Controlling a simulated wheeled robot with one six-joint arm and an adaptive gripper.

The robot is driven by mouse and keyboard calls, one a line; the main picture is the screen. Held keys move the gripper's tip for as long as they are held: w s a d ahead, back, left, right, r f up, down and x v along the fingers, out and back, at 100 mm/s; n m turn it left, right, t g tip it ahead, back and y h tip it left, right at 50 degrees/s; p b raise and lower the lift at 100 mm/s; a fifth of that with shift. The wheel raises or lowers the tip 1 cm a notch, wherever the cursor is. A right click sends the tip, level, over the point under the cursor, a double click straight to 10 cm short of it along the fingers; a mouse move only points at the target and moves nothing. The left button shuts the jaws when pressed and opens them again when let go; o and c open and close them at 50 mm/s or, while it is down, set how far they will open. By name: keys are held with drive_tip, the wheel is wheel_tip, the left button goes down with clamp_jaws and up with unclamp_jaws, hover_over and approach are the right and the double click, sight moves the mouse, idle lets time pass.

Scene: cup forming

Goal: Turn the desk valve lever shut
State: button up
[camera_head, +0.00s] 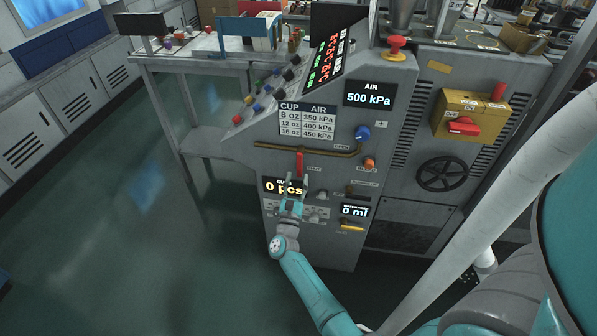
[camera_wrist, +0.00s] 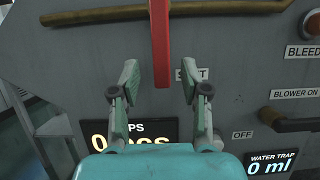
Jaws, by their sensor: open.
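The red valve lever (camera_head: 300,161) hangs straight down from the brass pipe (camera_head: 335,150) on the sloped grey console, across the line of the pipe. In the wrist view the lever (camera_wrist: 160,40) comes down from the top edge, and its lower end lies between my fingertips in the picture. A label (camera_wrist: 196,75), partly covered by a finger, sits to the right of the lever's lower end. My gripper (camera_head: 294,188) is open, with one finger on each side of the lever (camera_wrist: 159,78). I see gaps on both sides, and cannot tell how far the fingers reach around it.
The CUPS display (camera_head: 270,186) is below the lever, partly behind my gripper. A blue knob (camera_head: 362,133), an orange BLEED button (camera_head: 369,164) and the water trap display (camera_head: 355,211) are to the right. A black handwheel (camera_head: 442,173) is farther right. Open floor lies left.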

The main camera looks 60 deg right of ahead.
drive_tip(key=v, duration=0.7)
drive_tip(key=shift+s+a+f, duration=0.2)
drive_tip(key=shift+a, duration=0.1)
